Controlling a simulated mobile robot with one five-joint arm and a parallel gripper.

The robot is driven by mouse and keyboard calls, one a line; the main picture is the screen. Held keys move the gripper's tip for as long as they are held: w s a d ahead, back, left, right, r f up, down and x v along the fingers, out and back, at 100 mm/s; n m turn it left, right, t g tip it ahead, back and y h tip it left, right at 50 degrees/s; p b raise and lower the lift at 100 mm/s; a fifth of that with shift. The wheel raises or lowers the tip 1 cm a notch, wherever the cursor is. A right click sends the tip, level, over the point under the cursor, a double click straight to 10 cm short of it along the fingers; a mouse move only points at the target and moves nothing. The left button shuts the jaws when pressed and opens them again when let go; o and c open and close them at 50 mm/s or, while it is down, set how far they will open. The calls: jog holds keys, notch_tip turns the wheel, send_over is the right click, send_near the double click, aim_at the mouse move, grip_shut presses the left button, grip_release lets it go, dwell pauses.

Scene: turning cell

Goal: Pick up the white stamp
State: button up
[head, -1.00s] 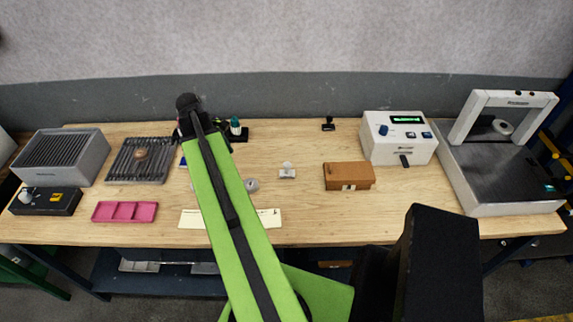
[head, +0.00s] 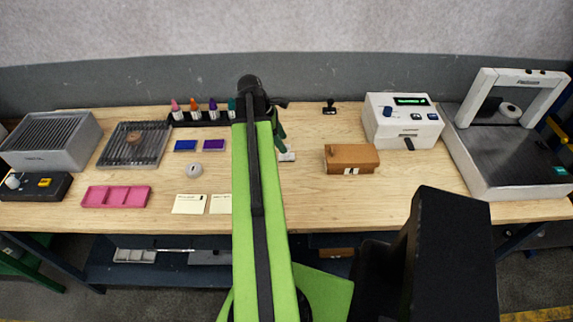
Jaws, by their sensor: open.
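The white stamp (head: 288,156) stands on the wooden bench, just right of my green arm. Its base shows, while its upper part is mostly hidden behind my gripper. My gripper (head: 280,134) hangs from the dark wrist at the arm's far end, in front of the stamp in the picture. It is open, with nothing seen between its fingers. Its fingertips are small and partly hidden, so I cannot tell whether they touch the stamp.
A brown box (head: 351,159) lies right of the stamp. A dark stamp (head: 330,107) stands farther back. Ink pads (head: 213,145), a grey-white roll (head: 194,170) and paper cards (head: 189,204) lie left of my arm. A bottle rack (head: 205,120) stands behind.

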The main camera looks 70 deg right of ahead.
aim_at(290, 156)
jog(key=b+x, duration=0.1)
jog(key=x, duration=0.1)
jog(key=shift+s+f, duration=0.1)
jog(key=shift+f, duration=0.3)
jog(key=shift+r, duration=0.1)
jog(key=b+x, duration=0.4)
jog(key=x, duration=0.1)
jog(key=shift+d+b, duration=0.1)
jog(key=shift+b, duration=0.3)
jog(key=shift+c, duration=0.4)
grip_shut()
